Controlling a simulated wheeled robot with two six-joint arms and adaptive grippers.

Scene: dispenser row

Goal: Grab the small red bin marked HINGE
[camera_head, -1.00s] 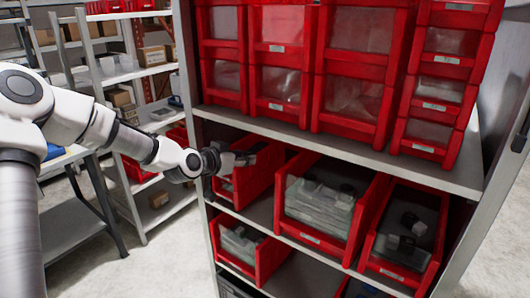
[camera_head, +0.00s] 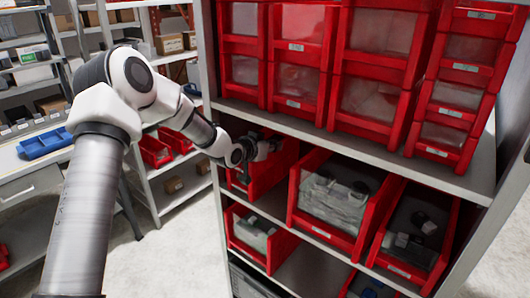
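Several red bins with small white labels stand in the shelf unit, but I cannot read any label, so I cannot tell which one says HINGE. My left gripper (camera_head: 268,147) is at the left red bin (camera_head: 262,184) on the middle shelf, at the height of its upper part. The gripper is small and partly lost against the bin; I cannot tell whether its fingers are open or touch the bin. A wider red bin (camera_head: 318,232) with clear bags and a narrower one (camera_head: 398,270) with dark parts stand to the right. My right gripper is out of view.
A shelf board (camera_head: 340,148) carrying stacked red clear-fronted drawers (camera_head: 296,62) lies just above my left gripper. A lower red bin (camera_head: 250,240) stands beneath. At the left are a blue tray (camera_head: 45,143) on a workbench and a white rack with cartons.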

